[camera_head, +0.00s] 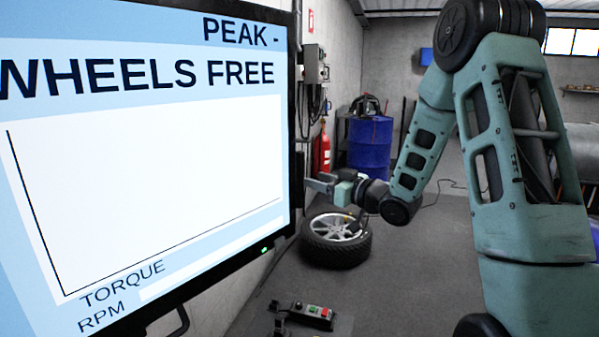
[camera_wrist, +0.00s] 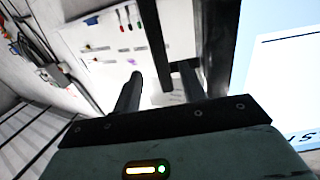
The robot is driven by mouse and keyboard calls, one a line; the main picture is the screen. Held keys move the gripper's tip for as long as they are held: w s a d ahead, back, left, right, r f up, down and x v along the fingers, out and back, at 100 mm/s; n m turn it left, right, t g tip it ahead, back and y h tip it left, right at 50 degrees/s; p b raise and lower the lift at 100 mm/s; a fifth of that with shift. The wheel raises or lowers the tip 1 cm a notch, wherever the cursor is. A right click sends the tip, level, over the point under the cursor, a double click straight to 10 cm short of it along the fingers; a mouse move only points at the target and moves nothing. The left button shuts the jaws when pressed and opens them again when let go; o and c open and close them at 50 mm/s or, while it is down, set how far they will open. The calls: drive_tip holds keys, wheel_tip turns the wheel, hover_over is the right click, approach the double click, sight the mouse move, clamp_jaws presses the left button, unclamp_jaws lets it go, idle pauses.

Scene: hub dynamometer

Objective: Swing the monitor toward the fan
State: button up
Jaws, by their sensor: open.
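The monitor (camera_head: 150,190) fills the left of the head view. Its lit screen reads "WHEELS FREE", with an empty graph, TORQUE and RPM below. My gripper (camera_head: 316,183) is just right of the monitor's right edge in the picture, with its jaws open and nothing seen between them. In the wrist view the two dark fingers of my gripper (camera_wrist: 160,88) point away from the camera. The monitor's screen (camera_wrist: 285,75) and dark frame are at the right there, beside the right finger. Whether a finger touches the frame I cannot tell. I cannot make out a fan.
A blue drum (camera_head: 370,145) and a red fire extinguisher (camera_head: 323,152) stand behind. A box with red and green buttons (camera_head: 312,313) is low in front. A white board (camera_wrist: 115,45) with pens shows in the wrist view.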

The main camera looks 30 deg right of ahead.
sight(303, 176)
drive_tip(key=p+x, duration=0.1)
drive_tip(key=x, duration=0.6)
clamp_jaws()
